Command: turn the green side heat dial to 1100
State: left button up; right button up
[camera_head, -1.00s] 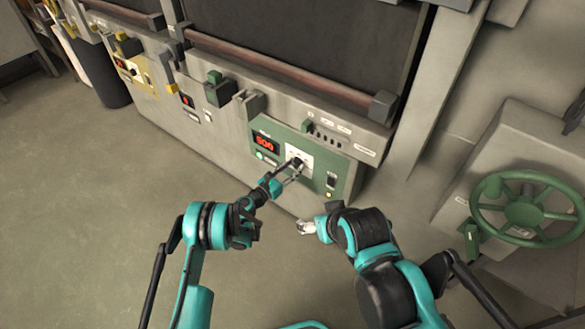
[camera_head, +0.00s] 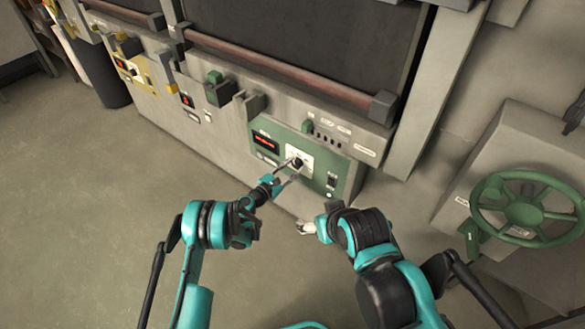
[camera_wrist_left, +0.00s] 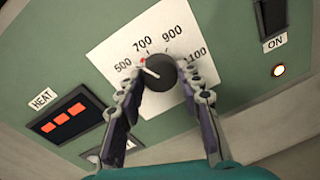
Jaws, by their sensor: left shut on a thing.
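The green side heat dial is a black round knob (camera_wrist_left: 160,73) on a white scale plate in the left wrist view; it also shows in the head view (camera_head: 297,163). Its white pointer mark points left, close to 500. The scale reads 500, 700, 900, 1100. My left gripper (camera_wrist_left: 161,68) is shut on the knob, one finger on each side; it also shows in the head view (camera_head: 289,168). The HEAT display (camera_wrist_left: 66,119) shows red blocks with no readable number. My right gripper (camera_head: 305,228) is low, apart from the panel; its finger opening is unclear.
The green panel (camera_head: 344,176) carries a black switch (camera_wrist_left: 271,16) and a lit lamp (camera_wrist_left: 279,70) marked ON. A green handwheel (camera_head: 525,211) stands at the right. A yellow panel (camera_head: 131,70) is farther left. The floor at left is clear.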

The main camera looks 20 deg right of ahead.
aim_at(300, 143)
pick_arm(q)
jog(key=m, duration=0.6)
jog(key=shift+r+y, duration=0.1)
jog(key=shift+y, duration=0.2)
jog(key=m, duration=0.6)
jog(key=shift+t, duration=0.4)
jog(key=m, duration=0.6)
jog(key=shift+s+d+t+y, duration=0.1)
jog(key=shift+t+y, duration=0.2)
jog(key=m, duration=0.5)
jog(key=shift+m, duration=0.3)
jog(key=o, duration=1.2)
jog(key=shift+c, duration=0.2)
notch_tip(300, 143, up, 10)
jog(key=shift+f, duration=0.1)
